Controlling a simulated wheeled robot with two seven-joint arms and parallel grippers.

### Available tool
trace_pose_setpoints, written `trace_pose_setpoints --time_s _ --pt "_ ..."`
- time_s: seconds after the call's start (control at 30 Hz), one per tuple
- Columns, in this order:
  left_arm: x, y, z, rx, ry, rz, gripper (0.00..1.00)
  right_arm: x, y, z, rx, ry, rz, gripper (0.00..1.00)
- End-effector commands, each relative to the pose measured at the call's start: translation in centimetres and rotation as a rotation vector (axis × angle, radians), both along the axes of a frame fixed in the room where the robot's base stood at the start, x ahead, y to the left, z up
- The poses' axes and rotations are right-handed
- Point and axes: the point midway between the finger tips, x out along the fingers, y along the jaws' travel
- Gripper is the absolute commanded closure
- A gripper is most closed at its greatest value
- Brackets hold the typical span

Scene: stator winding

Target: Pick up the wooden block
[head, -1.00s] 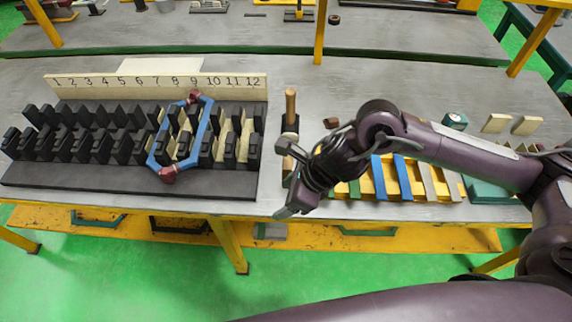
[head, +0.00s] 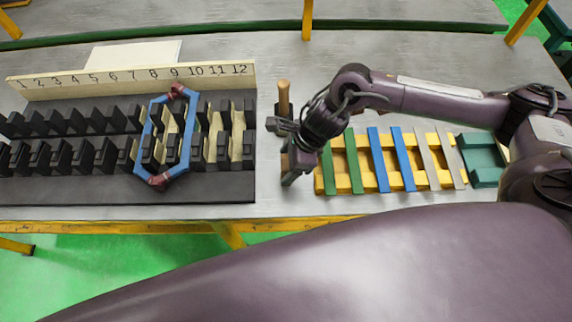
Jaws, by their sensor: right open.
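My right gripper (head: 282,152) is open above the table, between the black slotted stator and the yellow rack. Its fingers point left and down, near an upright tan wooden handle (head: 284,97). A small brownish piece (head: 284,162) shows beside the fingers, mostly hidden by them; I cannot tell whether it is the wooden block or whether a finger touches it. The black slotted stator (head: 215,188) holds a blue coil (head: 190,147) with dark red bindings, and pale wooden pieces stand in its right slots. My left gripper is not in view.
A yellow rack (head: 325,180) with green, blue and grey strips lies right of the gripper, with a teal box (head: 484,178) beyond. A numbered board (head: 130,78) stands behind the stator.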

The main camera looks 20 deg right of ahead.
Motion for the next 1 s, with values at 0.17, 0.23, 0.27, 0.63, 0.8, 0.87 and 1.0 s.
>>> trace_pose_setpoints --time_s 0.17,0.23,0.27,0.63,0.8,0.87,1.0 --pt "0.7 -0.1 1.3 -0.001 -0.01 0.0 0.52 0.3 0.9 -1.9 0.001 0.003 -0.001 0.31" --pt "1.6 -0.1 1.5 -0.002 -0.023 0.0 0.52 0.4 1.0 -2.3 0.001 0.0 0.0 0.31" --pt "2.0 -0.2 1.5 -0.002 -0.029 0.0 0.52 0.4 1.0 -2.4 0.001 -0.001 0.0 0.31" --pt "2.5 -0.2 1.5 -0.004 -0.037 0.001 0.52 0.4 1.0 -2.5 0.001 -0.001 0.0 0.54" --pt "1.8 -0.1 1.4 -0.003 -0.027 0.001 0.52 0.4 1.0 -2.5 0.001 -0.001 0.0 0.77" --pt "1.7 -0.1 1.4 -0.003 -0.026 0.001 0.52 0.4 1.0 -2.4 0.001 -0.001 0.0 0.85" --pt "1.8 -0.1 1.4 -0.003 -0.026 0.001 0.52 0.4 1.0 -2.4 0.001 -0.002 -0.001 0.93"
